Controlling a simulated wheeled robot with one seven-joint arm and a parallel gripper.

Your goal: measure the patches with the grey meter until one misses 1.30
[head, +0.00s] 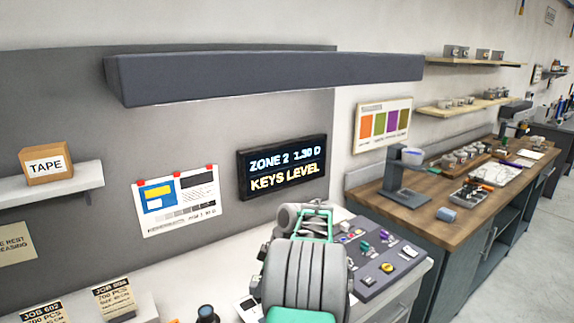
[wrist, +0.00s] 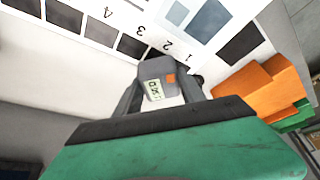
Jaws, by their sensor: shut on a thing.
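The grey meter (wrist: 158,68), with a small display and an orange button, is between the dark fingers of my gripper (wrist: 160,100) in the wrist view. The gripper is shut on it. The meter's far end is over or against the edge of a white sheet (wrist: 85,12) with a row of dark patches (wrist: 132,46) and the numbers 1 to 4, close to number 2. I cannot tell whether it touches a patch. The meter's display is too small to read surely. In the head view my arm hides the gripper and meter.
The wall screen (head: 284,167) reads "ZONE 2 1.30 D" and "KEYS LEVEL". A console with coloured knobs (head: 390,268) stands right of my arm. A stepped orange object (wrist: 262,90) lies close right of the meter. A wooden bench (head: 430,212) stands farther right.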

